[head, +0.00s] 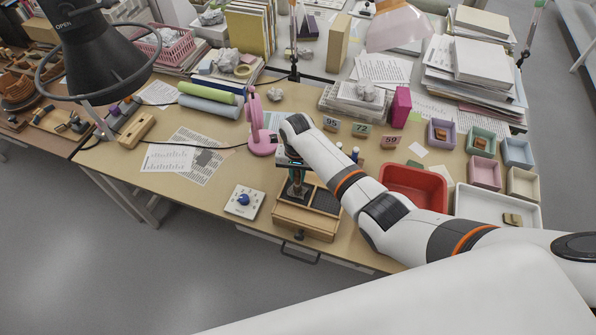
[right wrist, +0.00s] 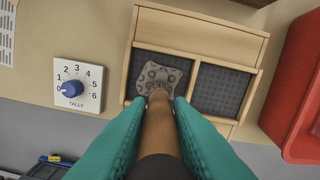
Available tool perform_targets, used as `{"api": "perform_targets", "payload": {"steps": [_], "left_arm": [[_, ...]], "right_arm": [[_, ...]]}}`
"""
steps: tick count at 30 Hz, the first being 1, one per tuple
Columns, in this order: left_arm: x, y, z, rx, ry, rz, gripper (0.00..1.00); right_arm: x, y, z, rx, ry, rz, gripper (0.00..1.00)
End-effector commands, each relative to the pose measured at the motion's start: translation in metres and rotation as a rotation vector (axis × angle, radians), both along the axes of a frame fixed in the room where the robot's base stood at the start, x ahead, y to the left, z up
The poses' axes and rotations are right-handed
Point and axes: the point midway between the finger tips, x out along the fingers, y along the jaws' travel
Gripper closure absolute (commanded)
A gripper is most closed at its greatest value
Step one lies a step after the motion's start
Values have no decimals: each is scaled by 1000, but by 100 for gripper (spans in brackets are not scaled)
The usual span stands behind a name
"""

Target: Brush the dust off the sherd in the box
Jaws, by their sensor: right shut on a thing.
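A wooden box (head: 292,221) with two dark-lined compartments stands near the table's front edge. It also shows in the right wrist view (right wrist: 195,49). A grey sherd with dark ring marks (right wrist: 163,76) lies in its left compartment. My right gripper (head: 297,182) is above that compartment, its teal fingers shut on a brush with a brown handle (right wrist: 158,128). The brush's far end overlaps the sherd's lower edge in the right wrist view. I cannot tell whether it touches the sherd. The bristles are hidden. My left gripper is not in view.
A tally dial with a blue knob (head: 244,201) lies left of the box. A red tray (head: 425,190) stands to its right, with small coloured boxes (head: 485,172) beyond. A pink lamp (head: 262,142) stands behind the box. Printed sheets (head: 168,158) lie at left.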

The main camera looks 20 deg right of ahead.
Motion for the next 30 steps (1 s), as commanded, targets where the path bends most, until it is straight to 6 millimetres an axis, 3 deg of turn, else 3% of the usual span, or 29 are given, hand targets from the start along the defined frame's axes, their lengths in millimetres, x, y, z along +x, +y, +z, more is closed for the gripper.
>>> {"api": "perform_targets", "payload": {"steps": [7, 18, 30], "left_arm": [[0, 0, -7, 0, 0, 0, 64], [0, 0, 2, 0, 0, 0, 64], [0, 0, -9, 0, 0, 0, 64]], "right_arm": [[11, -9, 1, 0, -1, -1, 100], [-3, 2, 1, -2, -1, 0, 100], [11, -9, 0, -1, 0, -1, 100]]}}
